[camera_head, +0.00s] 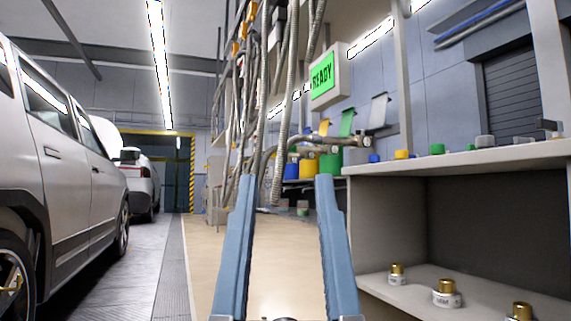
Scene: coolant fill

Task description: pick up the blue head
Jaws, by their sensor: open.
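A small blue piece (374,158), which looks like the blue head, sits at the far left end of a row on the pale shelf top. It is small in the picture and its shape is hard to make out. My gripper (285,180) points forward at the lower middle, its two long blue-grey fingers wide apart with nothing between them. The blue piece is to the right of the right fingertip and slightly higher in the picture, apart from it.
Yellow (402,154), green (437,149) and grey (485,141) pieces share the shelf top (480,160). Gold-topped fittings (446,294) stand on the lower shelf. Hoses (262,110) hang ahead, near a green READY screen (322,77). Cars (65,165) stand left; the floor between is clear.

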